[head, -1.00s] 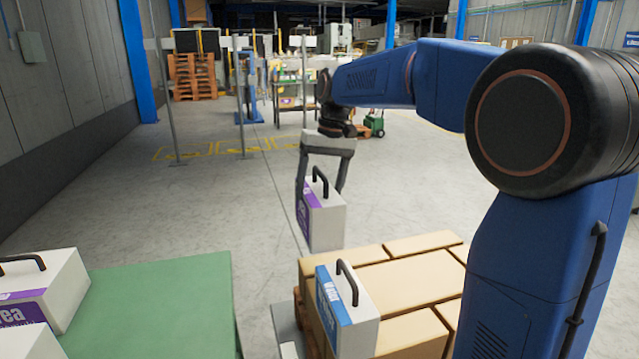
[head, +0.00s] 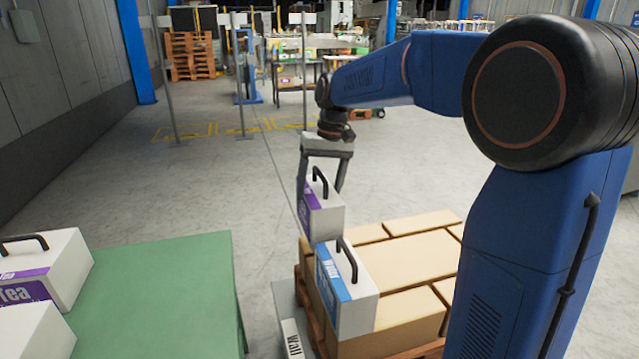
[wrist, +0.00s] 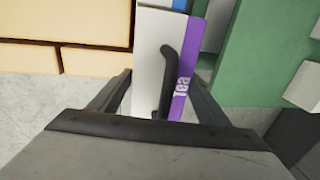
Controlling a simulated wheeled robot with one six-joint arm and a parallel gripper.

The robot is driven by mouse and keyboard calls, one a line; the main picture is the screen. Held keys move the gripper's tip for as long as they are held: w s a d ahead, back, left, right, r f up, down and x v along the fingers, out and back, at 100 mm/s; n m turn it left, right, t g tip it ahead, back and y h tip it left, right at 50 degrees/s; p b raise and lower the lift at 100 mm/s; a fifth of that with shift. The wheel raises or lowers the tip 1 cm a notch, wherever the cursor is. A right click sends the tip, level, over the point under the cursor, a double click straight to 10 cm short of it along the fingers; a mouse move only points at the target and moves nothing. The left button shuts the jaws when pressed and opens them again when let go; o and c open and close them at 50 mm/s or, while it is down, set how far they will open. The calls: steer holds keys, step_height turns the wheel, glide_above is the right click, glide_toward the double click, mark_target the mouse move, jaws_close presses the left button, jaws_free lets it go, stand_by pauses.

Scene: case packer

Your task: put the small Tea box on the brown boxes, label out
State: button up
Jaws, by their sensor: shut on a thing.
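The small Tea box (head: 328,222), white with a purple label and a black top handle, hangs upright in my gripper (head: 323,185). My gripper is shut on its sides. In the wrist view the box (wrist: 149,55) is between the fingers (wrist: 162,100), its purple label on the right. In the head view the label faces left. The brown boxes (head: 415,255) are stacked on a pallet; the held box is at their left edge, behind a blue-labelled white box. Its lower part is partly hidden, so I cannot tell whether it touches the brown boxes.
The blue-labelled white box (head: 352,305) stands on the near left corner of the brown boxes, close to the held box. A green table (head: 165,290) at left bears white boxes with purple Tea labels (head: 45,265).

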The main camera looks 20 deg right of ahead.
steer(key=shift+f, duration=4.4)
steer(key=o, duration=2.1)
